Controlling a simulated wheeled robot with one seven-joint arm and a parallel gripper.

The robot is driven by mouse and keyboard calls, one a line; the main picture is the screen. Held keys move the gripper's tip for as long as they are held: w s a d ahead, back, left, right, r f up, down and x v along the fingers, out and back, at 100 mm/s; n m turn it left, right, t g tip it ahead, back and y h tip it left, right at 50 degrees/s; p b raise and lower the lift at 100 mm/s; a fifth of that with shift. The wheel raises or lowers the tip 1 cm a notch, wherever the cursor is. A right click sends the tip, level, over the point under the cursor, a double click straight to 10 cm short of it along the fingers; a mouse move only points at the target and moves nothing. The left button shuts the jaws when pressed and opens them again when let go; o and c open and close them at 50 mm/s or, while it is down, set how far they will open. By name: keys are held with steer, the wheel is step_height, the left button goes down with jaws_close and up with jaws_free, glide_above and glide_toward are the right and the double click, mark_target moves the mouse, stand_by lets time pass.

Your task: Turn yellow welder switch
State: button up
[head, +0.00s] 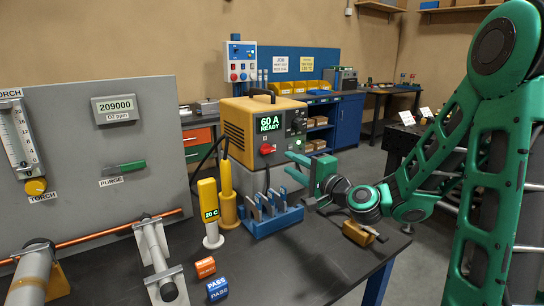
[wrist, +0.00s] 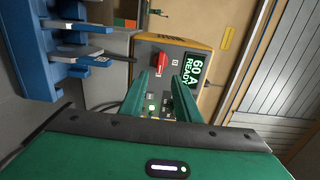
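The yellow welder (head: 248,130) stands on a grey block at the back of the bench, its display reading "60 A READY". Its red switch (head: 267,149) is on the front panel, below the display. In the wrist view the welder's front panel (wrist: 176,50) is rotated, and the red switch (wrist: 160,58) lies just beyond the fingertips. My gripper (head: 290,165) is in front of the welder, to the right of and a little below the switch. In the wrist view my gripper (wrist: 160,80) has its two green fingers apart with nothing between them.
A blue rack (head: 270,222) with several tools stands on the bench below my gripper, and also shows in the wrist view (wrist: 62,72). A yellow torch holder (head: 227,190) and a 20 C gauge (head: 209,205) are left of it. The bench front (head: 310,260) is mostly clear.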

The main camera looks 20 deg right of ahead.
mark_target(270, 152)
steer(key=x, duration=1)
steer(key=shift+w, duration=0.4)
steer(key=shift+a, duration=0.1)
